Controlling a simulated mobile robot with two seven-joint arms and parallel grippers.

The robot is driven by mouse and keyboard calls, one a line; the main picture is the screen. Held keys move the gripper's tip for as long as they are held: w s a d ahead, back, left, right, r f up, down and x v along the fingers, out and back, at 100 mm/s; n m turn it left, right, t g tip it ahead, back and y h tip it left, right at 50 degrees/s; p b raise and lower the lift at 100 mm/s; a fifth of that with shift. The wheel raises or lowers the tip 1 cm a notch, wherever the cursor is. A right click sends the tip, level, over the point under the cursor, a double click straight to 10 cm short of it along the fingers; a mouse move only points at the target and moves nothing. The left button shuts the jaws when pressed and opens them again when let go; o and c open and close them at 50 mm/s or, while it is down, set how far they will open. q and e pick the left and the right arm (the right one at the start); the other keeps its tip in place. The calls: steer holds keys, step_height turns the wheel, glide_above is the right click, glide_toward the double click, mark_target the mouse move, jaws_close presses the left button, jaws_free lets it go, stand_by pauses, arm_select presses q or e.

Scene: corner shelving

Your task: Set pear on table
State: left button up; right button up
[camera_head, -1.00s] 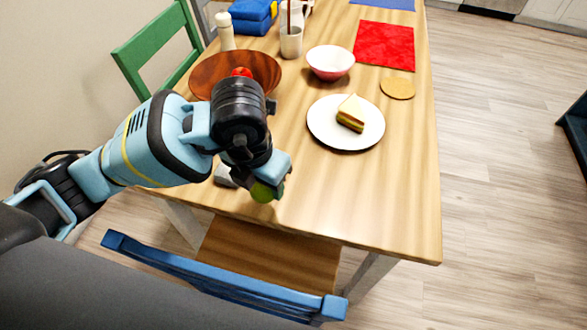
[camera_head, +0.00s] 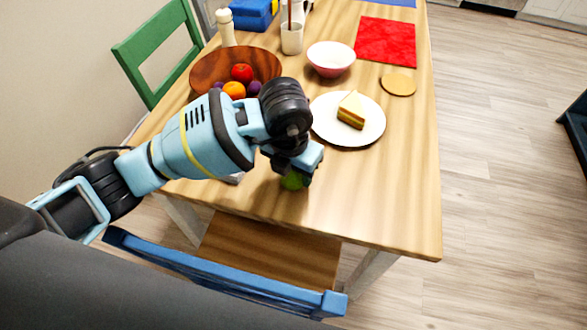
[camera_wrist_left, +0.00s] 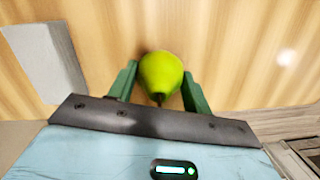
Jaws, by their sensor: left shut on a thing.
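A green pear (camera_wrist_left: 161,74) is between the two fingers of my left gripper (camera_wrist_left: 158,92) in the left wrist view, with the table's wood grain behind it. In the head view the pear (camera_head: 294,180) shows below my left gripper (camera_head: 300,172), close to the table's near edge. My left gripper is shut on the pear. Whether the pear touches the table (camera_head: 390,190) cannot be told. My right gripper is not in view.
A wooden bowl (camera_head: 205,72) with fruit is behind my left arm. A plate (camera_head: 372,132) with a cake slice (camera_head: 351,110) is just beyond the gripper. A blue chair (camera_head: 220,278) stands at the near edge. The table's front right is clear.

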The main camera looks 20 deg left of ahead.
mark_target(290, 175)
arm_select(q)
steer(key=shift+f, duration=0.3)
steer(key=o, duration=1)
step_height(290, 175, up, 12)
steer(key=s, duration=0.1)
steer(key=shift+s+a+r+p, duration=0.2)
steer(key=shift+s+p, duration=0.05)
steer(key=shift+p, duration=0.2)
